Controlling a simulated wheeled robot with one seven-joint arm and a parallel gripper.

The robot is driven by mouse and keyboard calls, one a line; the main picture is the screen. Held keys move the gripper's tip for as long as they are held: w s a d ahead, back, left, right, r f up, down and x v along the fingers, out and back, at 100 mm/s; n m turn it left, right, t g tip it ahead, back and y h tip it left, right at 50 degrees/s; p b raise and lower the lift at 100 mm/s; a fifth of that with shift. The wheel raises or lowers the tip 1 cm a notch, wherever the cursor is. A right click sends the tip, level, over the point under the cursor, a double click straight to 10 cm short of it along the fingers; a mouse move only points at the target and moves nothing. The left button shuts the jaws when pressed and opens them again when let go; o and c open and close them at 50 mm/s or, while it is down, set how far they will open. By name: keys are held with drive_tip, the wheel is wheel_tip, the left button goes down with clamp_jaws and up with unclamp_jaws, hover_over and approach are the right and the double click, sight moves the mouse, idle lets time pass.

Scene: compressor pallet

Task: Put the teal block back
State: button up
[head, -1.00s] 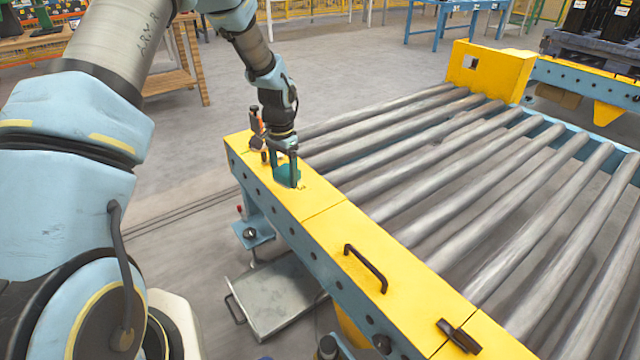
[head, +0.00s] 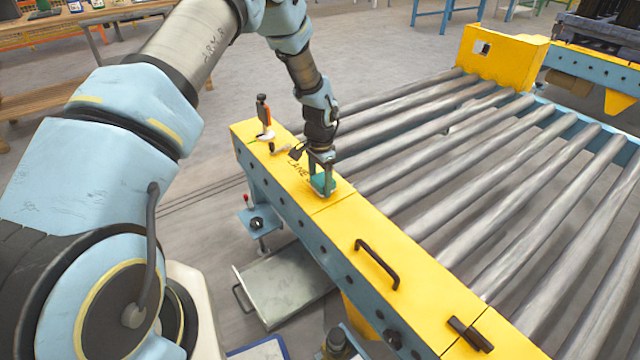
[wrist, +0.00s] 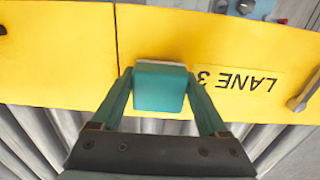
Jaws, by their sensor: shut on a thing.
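The teal block (wrist: 159,88) is between the two fingers of my gripper (wrist: 160,105) in the wrist view. The fingers are shut on its sides. In the head view, my gripper (head: 322,182) holds the teal block (head: 323,184) at the yellow side cover of the roller conveyor (head: 330,204). Whether the block touches the cover or hangs just above it I cannot tell. A pale edge shows along the block's far side in the wrist view. A "LANE 3" label (wrist: 238,86) lies on the cover beside the block, to the right in the wrist view.
A toggle clamp with an orange part (head: 265,118) stands on the cover behind my gripper. A black handle (head: 376,262) and a black latch (head: 471,335) sit nearer. Grey rollers (head: 450,175) run off to the right. A metal tray (head: 285,285) is low beside the conveyor.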

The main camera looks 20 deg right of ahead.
sight(319, 180)
drive_tip(key=shift+f, duration=0.5)
drive_tip(key=shift+f, duration=0.15)
drive_tip(key=o, duration=1.3)
wheel_tip(319, 180, up, 12)
drive_tip(key=shift+a+r, duration=0.1)
drive_tip(key=shift+r, duration=0.1)
